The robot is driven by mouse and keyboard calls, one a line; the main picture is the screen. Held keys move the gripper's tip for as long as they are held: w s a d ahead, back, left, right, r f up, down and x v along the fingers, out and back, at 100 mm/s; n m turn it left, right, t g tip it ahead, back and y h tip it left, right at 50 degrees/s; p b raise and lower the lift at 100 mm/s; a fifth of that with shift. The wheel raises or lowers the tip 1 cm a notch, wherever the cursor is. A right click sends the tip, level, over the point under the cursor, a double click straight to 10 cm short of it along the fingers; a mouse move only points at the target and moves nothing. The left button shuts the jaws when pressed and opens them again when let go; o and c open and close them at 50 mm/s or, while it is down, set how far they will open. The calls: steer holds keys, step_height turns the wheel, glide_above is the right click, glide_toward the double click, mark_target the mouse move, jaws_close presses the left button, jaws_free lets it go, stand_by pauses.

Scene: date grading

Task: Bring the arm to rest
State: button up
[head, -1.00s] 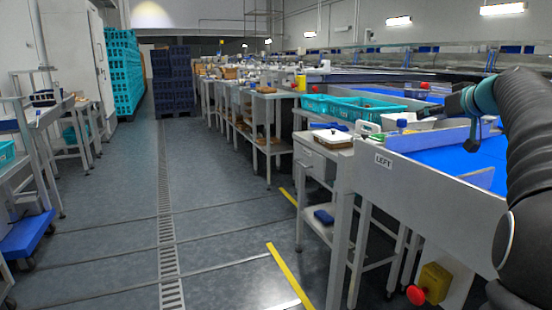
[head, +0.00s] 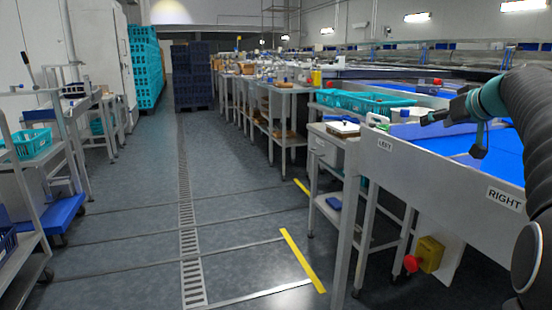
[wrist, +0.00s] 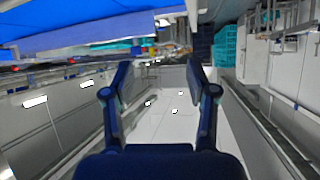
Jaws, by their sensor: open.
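My arm is at the right edge of the head view, bent, with its dark ribbed link in front of the sorting table. My gripper (head: 428,119) shows small in the head view, above the near end of the blue table surface. In the wrist view my gripper (wrist: 160,75) has its two dark fingers spread apart with nothing between them. The wrist picture looks upside down, with ceiling lamps low in it and the blue surface at the top.
The sorting table (head: 440,173) with LEFT and RIGHT labels stands at right. A red emergency button (head: 411,264) sits below it. Teal crates (head: 365,103) stand beyond. A cart (head: 45,210) is at left, dark crates (head: 193,77) far back. The middle aisle is clear floor.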

steer(key=s+a+f+g, duration=0.2)
steer(key=s+a+f, duration=0.4)
steer(key=s+a, duration=0.25)
steer(key=s+a+f+g, duration=0.2)
steer(key=s+a+f, duration=0.4)
steer(key=s+a, duration=0.3)
steer(key=s+a+f+g, duration=0.1)
steer(key=s+a+f, duration=0.1)
steer(key=s+f, duration=0.6)
steer(key=s+a+f+g+h, duration=0.1)
steer(key=s+a+f+g, duration=0.1)
steer(key=s+f, duration=0.6)
steer(key=shift+s+a+f+m+h, duration=0.3)
steer(key=shift+s+a+m, duration=0.1)
steer(key=shift+s+a, duration=0.4)
steer(key=shift+w, duration=0.15)
steer(key=c, duration=0.3)
steer(key=shift+d, duration=0.1)
